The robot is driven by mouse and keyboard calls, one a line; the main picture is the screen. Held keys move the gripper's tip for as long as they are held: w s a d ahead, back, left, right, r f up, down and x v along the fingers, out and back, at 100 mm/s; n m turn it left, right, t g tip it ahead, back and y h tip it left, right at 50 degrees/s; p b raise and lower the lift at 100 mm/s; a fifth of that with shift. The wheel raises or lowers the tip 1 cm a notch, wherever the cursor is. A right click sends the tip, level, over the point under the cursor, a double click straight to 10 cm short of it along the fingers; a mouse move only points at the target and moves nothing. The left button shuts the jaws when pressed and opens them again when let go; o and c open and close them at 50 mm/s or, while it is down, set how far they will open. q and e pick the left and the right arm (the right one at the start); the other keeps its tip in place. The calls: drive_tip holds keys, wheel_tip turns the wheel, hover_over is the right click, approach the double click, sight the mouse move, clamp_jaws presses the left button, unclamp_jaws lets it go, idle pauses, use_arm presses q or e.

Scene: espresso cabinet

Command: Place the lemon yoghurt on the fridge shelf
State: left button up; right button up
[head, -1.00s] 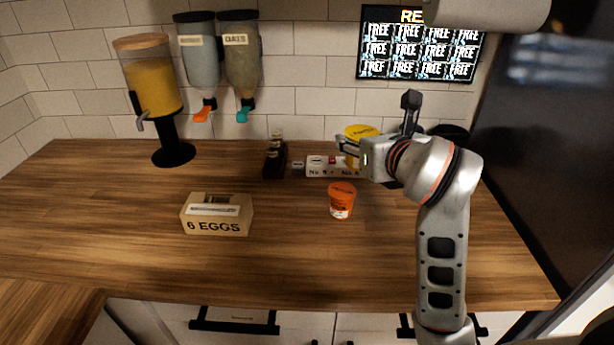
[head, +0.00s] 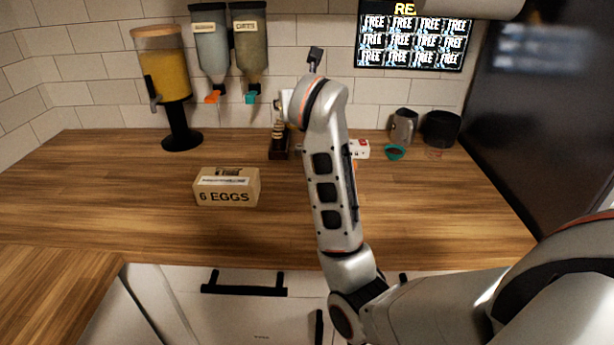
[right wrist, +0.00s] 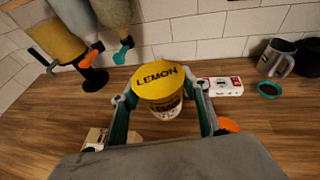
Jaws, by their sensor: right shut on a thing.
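The lemon yoghurt (right wrist: 160,80) is a tub with a yellow lid marked LEMON, seen in the right wrist view. My right gripper (right wrist: 161,92) is shut on it, one finger on each side, with the wooden counter behind and below. In the head view my right arm reaches up over the middle of the counter and hides the tub and most of the gripper. My left gripper is not in view. No fridge shelf can be made out.
An egg box (head: 227,188) stands on the counter (head: 100,185), left of my arm. A juice dispenser (head: 170,85) stands behind it. A grey mug (head: 403,127) and black container (head: 440,130) stand back right, beside a tall dark panel (head: 545,130). An orange tub (right wrist: 229,125) is partly hidden.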

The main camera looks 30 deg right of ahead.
wheel_tip(320, 180, down, 18)
drive_tip(key=b, duration=0.3)
drive_tip(key=shift+f, duration=0.25)
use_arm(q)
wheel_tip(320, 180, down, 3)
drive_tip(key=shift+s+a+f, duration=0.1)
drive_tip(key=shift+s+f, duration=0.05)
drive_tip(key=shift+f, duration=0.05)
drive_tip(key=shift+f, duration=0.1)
use_arm(e)
drive_tip(key=shift+f, duration=0.2)
drive_tip(key=o, duration=1.3)
drive_tip(key=shift+r, duration=0.1)
